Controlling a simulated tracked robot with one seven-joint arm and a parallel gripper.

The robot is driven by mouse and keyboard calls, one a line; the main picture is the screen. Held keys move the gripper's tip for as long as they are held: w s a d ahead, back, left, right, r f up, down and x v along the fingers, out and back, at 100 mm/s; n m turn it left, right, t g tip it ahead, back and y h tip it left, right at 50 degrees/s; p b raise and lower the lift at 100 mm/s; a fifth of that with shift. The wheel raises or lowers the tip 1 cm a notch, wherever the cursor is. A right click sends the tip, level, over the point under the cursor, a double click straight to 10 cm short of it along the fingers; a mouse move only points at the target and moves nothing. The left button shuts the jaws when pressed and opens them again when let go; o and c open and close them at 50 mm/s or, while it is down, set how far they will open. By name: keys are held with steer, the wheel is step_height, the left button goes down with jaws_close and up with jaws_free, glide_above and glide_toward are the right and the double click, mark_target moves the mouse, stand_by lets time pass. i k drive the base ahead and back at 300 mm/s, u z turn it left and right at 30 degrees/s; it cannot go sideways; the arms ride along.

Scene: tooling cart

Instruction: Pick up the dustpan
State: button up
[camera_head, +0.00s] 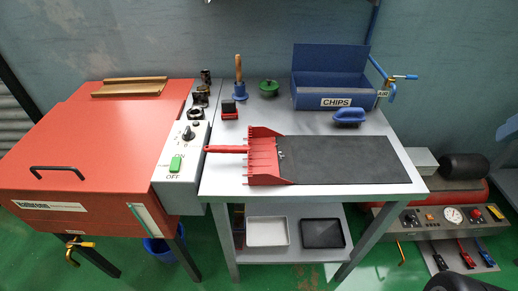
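The red dustpan (265,158) lies on the light grey top of the tooling cart (310,121). Its handle (226,149) points left and reaches to the cart top's left edge, beside the grey control box. Its wide body is ribbed, and its right side meets or overlaps the left end of a black mat (345,160). Small metal bits (281,155) show at the dustpan's right side. My gripper is not in view, and nothing touches the dustpan from above.
Behind the dustpan stand a small red block (229,110), a wooden-handled blue tool (239,80), a green knob-topped item (269,88), a blue brush (349,116) and a blue CHIPS bin (335,101). The control box (182,160) and red cabinet (90,150) adjoin at left.

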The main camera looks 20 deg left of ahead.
mark_target(270, 160)
steer(key=z, duration=0.1)
steer(key=i, duration=0.15)
steer(key=u, duration=2.75)
steer(key=k, duration=0.9)
steer(key=z, duration=0.65)
steer(key=i, duration=1)
steer(key=z, duration=0.1)
